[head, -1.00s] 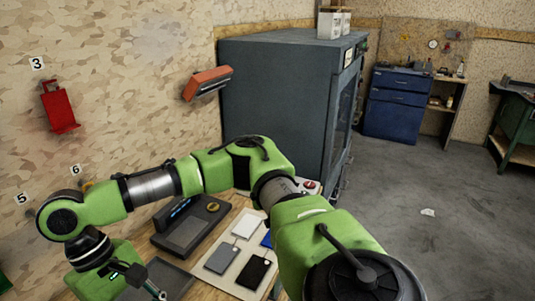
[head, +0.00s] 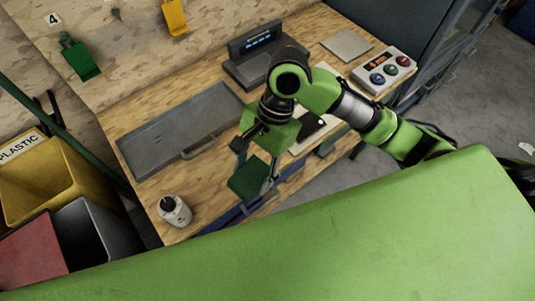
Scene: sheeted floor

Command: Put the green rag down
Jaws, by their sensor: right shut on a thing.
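The green rag (head: 248,182) is a dark green piece hanging below my right gripper (head: 258,160). The gripper is shut on it, and its fingertips are partly hidden by the wrist. In the picture the rag lies over the front edge of the wooden workbench (head: 190,174); I cannot tell whether it touches the bench. My left gripper is not in view.
A grey tray with a handle (head: 185,125) lies on the bench, with a white canister (head: 174,210) in front. A scale (head: 262,60) and a button box (head: 384,68) stand behind. A yellow PLASTIC bin (head: 50,180) is at left. A dark green wall holder (head: 80,60) hangs above.

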